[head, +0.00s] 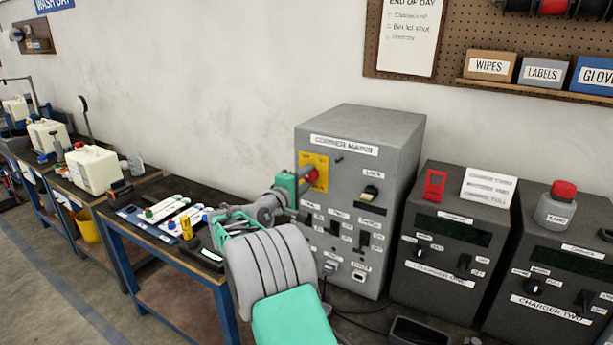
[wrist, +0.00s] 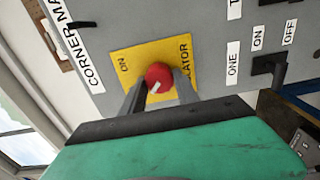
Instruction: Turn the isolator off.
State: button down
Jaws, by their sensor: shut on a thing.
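The isolator is a red rotary knob (head: 310,174) on a yellow plate (head: 321,163) on the upper front of a grey cabinet (head: 399,146) labelled "CORNER MAINS". In the wrist view the red knob (wrist: 158,76) has a pale mark on its face, and the yellow plate (wrist: 196,58) reads "ON" at its left. My gripper (head: 304,178) reaches the knob from the left in the head view. In the wrist view its two grey fingers (wrist: 158,88) are closed on either side of the knob. The head view partly hides the knob behind the fingers.
More switches and a lock sit on the cabinet front, right of and below the plate. Charger one (head: 447,286) and charger two (head: 546,309) stand at the right. A bench (head: 158,245) with small tools stands at the left.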

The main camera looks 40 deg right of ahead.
dwell(0.4)
jog(key=c, duration=0.9)
grip_release()
jog(key=b+v, duration=0.2)
jog(key=v, duration=0.5)
jog(key=shift+a+b, duration=0.3)
jog(key=shift+a, duration=0.1)
jog(key=shift+s, duration=0.1)
